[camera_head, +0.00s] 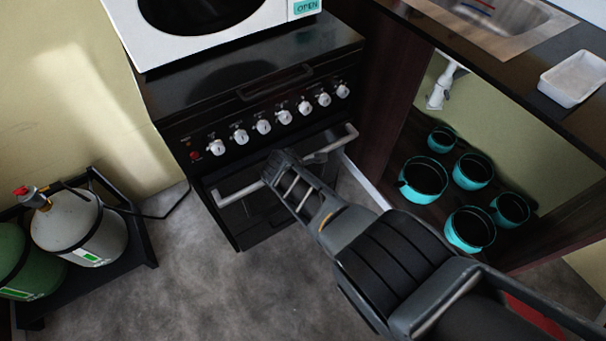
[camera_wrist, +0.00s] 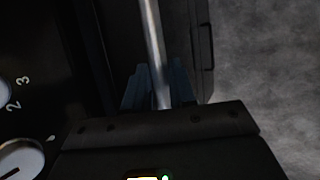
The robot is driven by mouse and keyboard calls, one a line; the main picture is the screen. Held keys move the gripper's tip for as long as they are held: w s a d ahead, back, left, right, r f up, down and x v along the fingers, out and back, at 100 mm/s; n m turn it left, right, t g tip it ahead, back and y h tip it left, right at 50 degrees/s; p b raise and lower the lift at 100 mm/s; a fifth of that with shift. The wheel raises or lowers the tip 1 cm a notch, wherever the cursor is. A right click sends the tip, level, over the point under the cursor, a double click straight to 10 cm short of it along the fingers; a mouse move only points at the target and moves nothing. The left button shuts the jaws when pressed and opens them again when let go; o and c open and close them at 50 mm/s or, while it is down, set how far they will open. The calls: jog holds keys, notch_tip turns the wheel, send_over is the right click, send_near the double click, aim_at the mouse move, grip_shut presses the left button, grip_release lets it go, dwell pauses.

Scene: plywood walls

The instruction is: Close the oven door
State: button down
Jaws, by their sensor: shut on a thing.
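The black oven (camera_head: 250,90) stands against the wall with a row of white knobs on its front. Its door (camera_head: 232,220) is below the knobs and looks upright, near the oven front; I cannot tell if a small gap remains. The pale bar handle (camera_head: 240,193) runs across the door top and also shows in the wrist view (camera_wrist: 152,35). My gripper (camera_head: 283,163) is at the middle of the handle. In the wrist view its fingers (camera_wrist: 160,88) are on both sides of the bar, shut on it. My gripper and arm hide part of the door.
A white microwave (camera_head: 150,45) sits on the oven top. Right of the oven, an open cabinet holds several teal pots (camera_head: 423,180) under a counter with a sink (camera_head: 490,22) and white tray (camera_head: 573,80). Gas cylinders (camera_head: 85,228) stand at left. Floor (camera_head: 215,285) in front is clear.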

jog(key=shift+w+a+r+b, duration=0.3)
jog(key=shift+w+a+b, duration=0.2)
jog(key=shift+w+b, duration=0.2)
jog(key=shift+w+a+r+b, duration=0.25)
jog(key=shift+w+a+b, duration=0.2)
jog(key=shift+w+b, duration=0.2)
jog(key=shift+w+a+r+b, duration=0.3)
jog(key=shift+w+a+b, duration=0.2)
jog(key=shift+w+b, duration=0.2)
jog(key=c, duration=1.1)
grip_release()
jog(key=shift+a, duration=0.1)
jog(key=shift+s+d+f+p+v, duration=0.1)
jog(key=shift+s+d+p+v, duration=0.05)
jog(key=shift+p+v, duration=1.05)
jog(key=shift+s+d+f+p+v, duration=0.1)
jog(key=shift+s+d+p+v, duration=0.05)
jog(key=shift+p+v, duration=1.05)
jog(key=shift+s+d+f+p+v, duration=0.1)
jog(key=shift+s+p+v, duration=0.05)
jog(key=shift+p+v, duration=1.05)
jog(key=shift+s, duration=0.1)
jog(key=shift+d+f, duration=0.1)
